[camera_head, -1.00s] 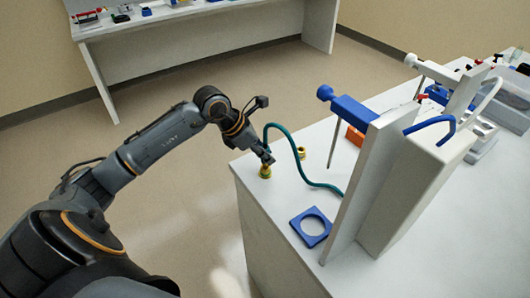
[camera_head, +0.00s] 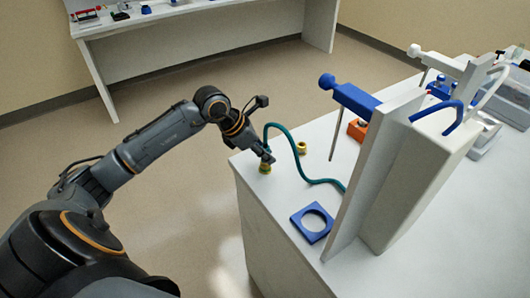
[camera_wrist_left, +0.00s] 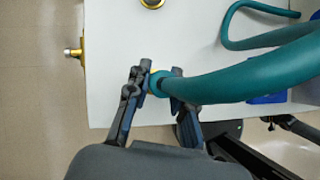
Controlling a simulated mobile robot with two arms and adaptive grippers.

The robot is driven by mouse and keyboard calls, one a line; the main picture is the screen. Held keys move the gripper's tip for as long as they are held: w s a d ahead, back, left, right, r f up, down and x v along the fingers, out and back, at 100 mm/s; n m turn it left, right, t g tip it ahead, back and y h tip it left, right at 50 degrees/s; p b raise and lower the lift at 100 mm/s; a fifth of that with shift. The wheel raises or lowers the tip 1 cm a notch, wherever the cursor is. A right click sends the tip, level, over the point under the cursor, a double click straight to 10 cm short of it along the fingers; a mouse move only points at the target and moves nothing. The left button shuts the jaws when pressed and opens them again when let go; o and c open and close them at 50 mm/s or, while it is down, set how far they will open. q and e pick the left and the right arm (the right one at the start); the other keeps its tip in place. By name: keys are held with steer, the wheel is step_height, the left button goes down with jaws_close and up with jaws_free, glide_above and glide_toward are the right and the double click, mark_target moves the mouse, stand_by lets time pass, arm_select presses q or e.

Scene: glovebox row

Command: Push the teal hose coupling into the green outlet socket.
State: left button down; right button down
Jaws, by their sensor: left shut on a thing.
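The teal hose (camera_head: 309,178) arches up from my left gripper (camera_head: 266,158) and runs along the table to the white upright panel. My left gripper is shut on the hose's coupling end, with a finger on each side, as the left wrist view also shows around the coupling (camera_wrist_left: 158,80). A small yellow-green socket (camera_head: 265,168) stands directly under the fingertips near the table's corner. The coupling's lower end is hidden, so I cannot tell how deep it sits. My right gripper is not in view.
A second yellow fitting (camera_head: 302,148) stands just behind the hose. A blue square plate with a round hole (camera_head: 311,238) lies in front of the white panel (camera_head: 372,180). A blue clamp (camera_head: 352,99) reaches out from the panel. The white table (camera_head: 263,205) ends close to my gripper.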

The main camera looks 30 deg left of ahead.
arm_select(q)
steer(key=shift+f, duration=0.15)
steer(key=c, duration=1.1)
jaws_free()
steer(key=shift+s+a, duration=0.1)
steer(key=v, duration=1.2)
